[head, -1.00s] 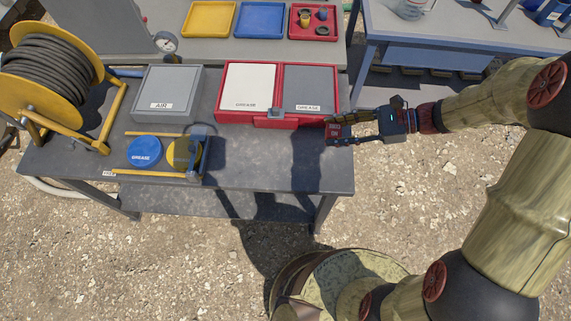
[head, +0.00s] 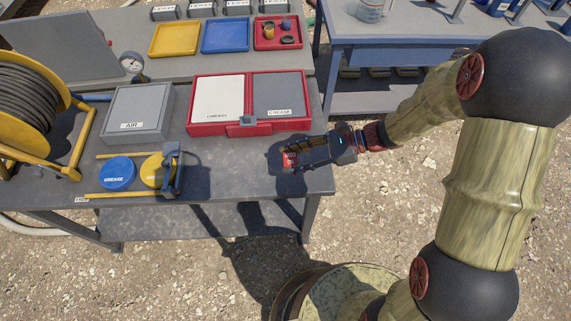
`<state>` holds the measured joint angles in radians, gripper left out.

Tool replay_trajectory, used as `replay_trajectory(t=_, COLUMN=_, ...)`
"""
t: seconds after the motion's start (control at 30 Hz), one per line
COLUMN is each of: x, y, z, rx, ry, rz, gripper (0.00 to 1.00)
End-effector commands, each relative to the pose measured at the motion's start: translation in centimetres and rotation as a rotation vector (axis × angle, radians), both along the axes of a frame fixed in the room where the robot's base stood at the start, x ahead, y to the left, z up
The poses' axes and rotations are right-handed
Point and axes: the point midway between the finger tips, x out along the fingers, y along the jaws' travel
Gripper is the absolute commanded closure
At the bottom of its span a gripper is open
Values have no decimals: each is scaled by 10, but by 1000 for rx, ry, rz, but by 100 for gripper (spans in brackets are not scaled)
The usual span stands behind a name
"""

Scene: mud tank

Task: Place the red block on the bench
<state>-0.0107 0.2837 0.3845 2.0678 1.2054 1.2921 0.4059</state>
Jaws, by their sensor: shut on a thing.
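My gripper (head: 293,158) reaches in from the right in the head view and is shut on the small red block (head: 288,160). The block shows between the fingertips, partly hidden by them. It is over the right end of the grey bench (head: 250,178), in front of the red case. I cannot tell whether the block touches the bench top or is just above it.
A red case (head: 248,128) with a white and a grey panel lies behind the gripper. A grey AIR box (head: 137,112), a blue grease lid (head: 117,173), a yellow lid (head: 156,170) and a yellow hose reel (head: 30,110) are to the left. The bench's front middle is clear.

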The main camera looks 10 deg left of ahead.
Motion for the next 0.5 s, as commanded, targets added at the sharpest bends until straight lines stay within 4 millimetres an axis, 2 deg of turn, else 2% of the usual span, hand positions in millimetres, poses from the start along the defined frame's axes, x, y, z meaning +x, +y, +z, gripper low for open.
replay_trajectory(t=0.03, x=5, y=4, z=-16, rx=-1, ry=5, rz=1, gripper=88)
replay_trajectory(t=0.2, x=23, y=14, z=-39, rx=-1, ry=3, rz=1, gripper=88)
replay_trajectory(t=0.5, x=36, y=21, z=-54, rx=-1, ry=3, rz=0, gripper=88)
